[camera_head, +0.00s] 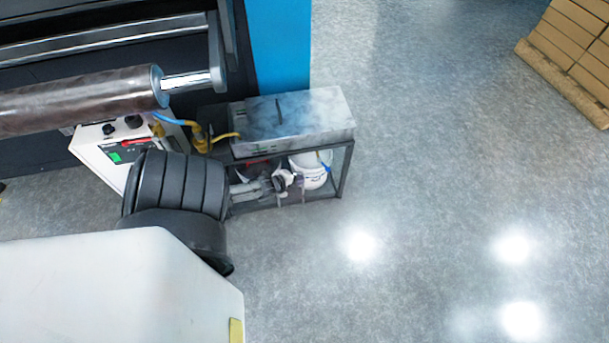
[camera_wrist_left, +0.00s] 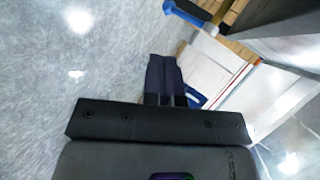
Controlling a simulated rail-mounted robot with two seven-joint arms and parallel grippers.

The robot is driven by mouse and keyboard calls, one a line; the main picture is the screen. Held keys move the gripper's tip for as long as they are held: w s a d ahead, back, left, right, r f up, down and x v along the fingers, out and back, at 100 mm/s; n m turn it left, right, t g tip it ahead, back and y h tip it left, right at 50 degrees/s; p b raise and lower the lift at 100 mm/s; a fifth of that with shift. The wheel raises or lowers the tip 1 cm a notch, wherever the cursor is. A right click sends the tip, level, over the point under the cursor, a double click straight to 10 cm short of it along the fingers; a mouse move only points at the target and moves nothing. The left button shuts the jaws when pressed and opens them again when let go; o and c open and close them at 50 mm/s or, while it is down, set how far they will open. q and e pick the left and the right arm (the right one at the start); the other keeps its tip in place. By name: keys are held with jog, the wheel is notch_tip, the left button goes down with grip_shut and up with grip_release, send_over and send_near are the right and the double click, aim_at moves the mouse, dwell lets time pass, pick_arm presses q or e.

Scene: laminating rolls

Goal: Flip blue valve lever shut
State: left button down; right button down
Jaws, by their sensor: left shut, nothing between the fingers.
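My left gripper (camera_head: 284,182) reaches in from the left below the stand's top, just left of the bucket. Its fingers (camera_wrist_left: 163,82) are shut with nothing between them. In the left wrist view a blue part (camera_wrist_left: 196,98) shows just right of the fingertips, partly hidden by the gripper. I cannot tell whether they touch. My right gripper is not in view.
The stand (camera_head: 295,120) has a flat metal top and a dark frame close around the gripper. Open floor lies to the right; boxes (camera_head: 572,45) stand far right.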

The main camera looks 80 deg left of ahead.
pick_arm(q)
jog(key=shift+s+d+r, duration=0.1)
jog(key=shift+s+r, duration=0.05)
jog(key=shift+s, duration=0.1)
jog(key=shift+w, duration=0.1)
jog(key=w+f+b, duration=0.1)
jog(key=b, duration=0.1)
jog(key=w+a+f+m+y+b, duration=0.1)
jog(key=b, duration=0.1)
jog(key=shift+w+f, duration=0.15)
jog(key=shift+w, duration=0.2)
jog(key=shift+d, duration=0.15)
dwell(0.3)
jog(key=shift+f, duration=0.1)
